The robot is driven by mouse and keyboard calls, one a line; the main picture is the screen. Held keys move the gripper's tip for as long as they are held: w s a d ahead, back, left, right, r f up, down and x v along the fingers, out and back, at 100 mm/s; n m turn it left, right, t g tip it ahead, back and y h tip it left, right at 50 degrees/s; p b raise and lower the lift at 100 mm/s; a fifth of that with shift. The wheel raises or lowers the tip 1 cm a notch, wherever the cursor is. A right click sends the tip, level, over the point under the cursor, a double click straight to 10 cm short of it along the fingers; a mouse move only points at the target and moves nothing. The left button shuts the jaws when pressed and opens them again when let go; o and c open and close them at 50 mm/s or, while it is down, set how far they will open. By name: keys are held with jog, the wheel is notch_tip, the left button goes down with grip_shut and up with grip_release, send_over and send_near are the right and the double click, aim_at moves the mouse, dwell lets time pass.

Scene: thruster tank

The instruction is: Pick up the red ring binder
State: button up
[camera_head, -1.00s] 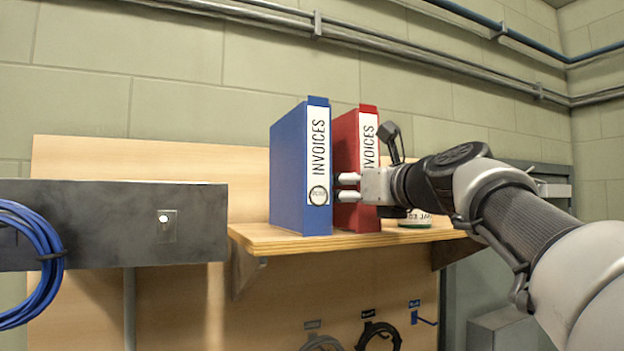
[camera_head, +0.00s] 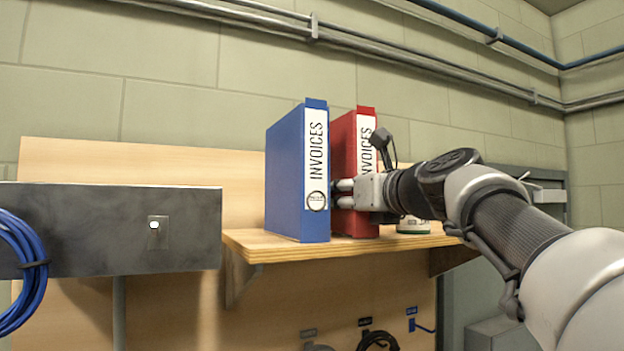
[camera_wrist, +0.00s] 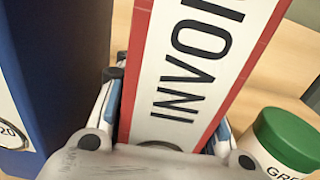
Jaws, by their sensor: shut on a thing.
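The red ring binder (camera_head: 344,150) stands upright on a wooden shelf (camera_head: 300,250), its white INVOICES label facing out. My gripper (camera_head: 344,193) is at the lower part of its spine. In the wrist view, the red binder (camera_wrist: 190,70) fills the space between the two fingers of my gripper (camera_wrist: 165,110), which are shut on its sides. Its lower spine is hidden behind my gripper. The binder looks still on the shelf; the contact under it is partly hidden.
A blue INVOICES binder (camera_head: 285,175) stands close on the left. A jar (camera_head: 413,225) with a green lid (camera_wrist: 291,135) stands on the right. A metal box (camera_head: 100,230) and blue cable coil (camera_head: 22,260) are at the left. Cables hang below the shelf.

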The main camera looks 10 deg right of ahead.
jog(key=shift+w, duration=0.25)
grip_shut()
jog(key=shift+s+r, duration=0.2)
